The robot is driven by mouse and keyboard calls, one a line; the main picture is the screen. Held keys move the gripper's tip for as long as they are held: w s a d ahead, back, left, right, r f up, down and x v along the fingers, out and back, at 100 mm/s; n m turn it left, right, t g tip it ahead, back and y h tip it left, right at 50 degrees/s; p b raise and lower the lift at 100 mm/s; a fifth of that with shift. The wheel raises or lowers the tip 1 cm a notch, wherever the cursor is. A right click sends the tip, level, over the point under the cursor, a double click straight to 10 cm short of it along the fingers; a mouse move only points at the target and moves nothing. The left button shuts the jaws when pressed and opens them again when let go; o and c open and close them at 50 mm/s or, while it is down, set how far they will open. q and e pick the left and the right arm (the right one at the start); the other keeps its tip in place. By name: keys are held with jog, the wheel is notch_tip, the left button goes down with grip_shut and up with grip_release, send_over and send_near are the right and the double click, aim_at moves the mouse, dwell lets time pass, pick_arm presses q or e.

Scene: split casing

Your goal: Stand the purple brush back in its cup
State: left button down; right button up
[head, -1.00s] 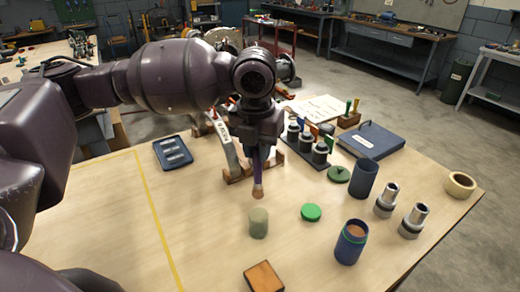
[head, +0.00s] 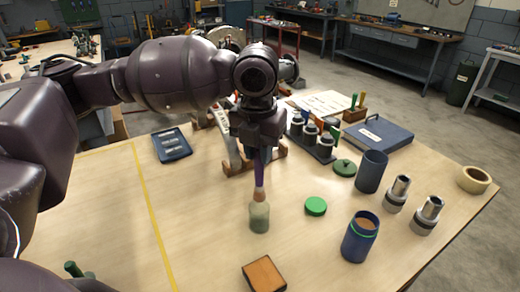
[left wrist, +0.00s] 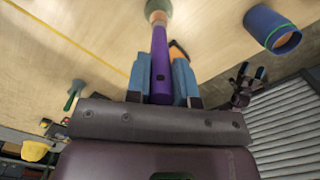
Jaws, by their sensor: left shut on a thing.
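The purple brush (head: 259,172) is upright in my left gripper (head: 258,150), handle up and copper-coloured end down. In the left wrist view, its purple handle (left wrist: 159,60) is between the blue fingers of my left gripper (left wrist: 160,82).
A green lid (head: 316,206) and an orange-topped block (head: 264,274) lie near the cup. A blue can with a green band (head: 360,238) stands to the right, with an open dark can (head: 372,172) behind it. Bare table lies left of the cup.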

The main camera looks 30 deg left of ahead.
aim_at(259, 185)
pick_arm(q)
jog(key=shift+f+b, duration=0.55)
jog(key=shift+f, duration=0.15)
jog(key=shift+f+b, duration=0.3)
jog(key=shift+f, duration=2.45)
jog(key=c, duration=0.9)
grip_release()
jog(key=shift+r, duration=0.3)
jog(key=r, duration=0.3)
jog(key=r+p, duration=0.1)
jog(key=r, duration=0.5)
jog(key=shift+s, duration=0.3)
jog(key=shift+r, duration=0.55)
pick_arm(e)
jog(key=shift+s+f, duration=0.3)
jog(key=shift+f, duration=0.15)
jog(key=shift+w+r, duration=0.15)
jog(key=shift+w, duration=0.3)
